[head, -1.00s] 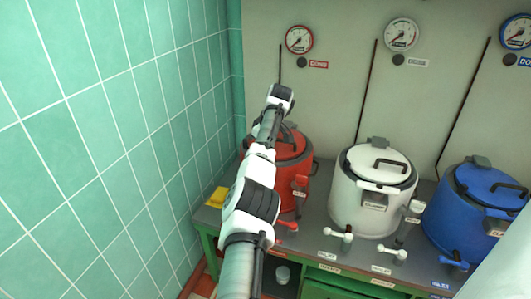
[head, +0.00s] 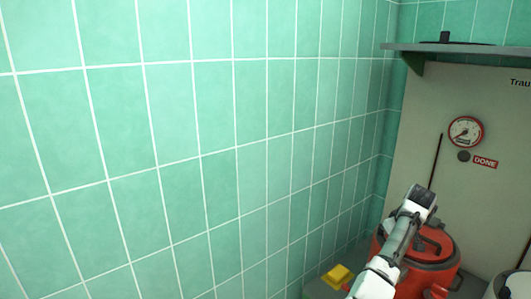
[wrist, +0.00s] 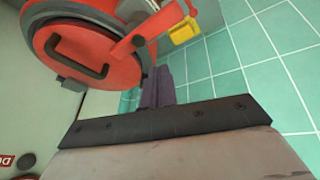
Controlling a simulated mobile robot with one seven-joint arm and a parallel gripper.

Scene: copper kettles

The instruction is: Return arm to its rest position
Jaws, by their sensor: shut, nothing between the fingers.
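My arm (head: 397,240) reaches up from the lower right of the head view, and its upper end overlaps the red kettle (head: 447,278) behind it. My gripper (wrist: 158,88) shows in the wrist view as two dark purple fingers side by side, shut with nothing between them. The red kettle (wrist: 92,48) with its dark lid handle is at the upper left of that view, apart from the fingers. In the head view the fingers cannot be made out.
A green tiled wall (head: 200,150) fills the left. A yellow block (head: 338,276) lies on the counter beside the red kettle. A white kettle's edge (head: 513,286) shows lower right.

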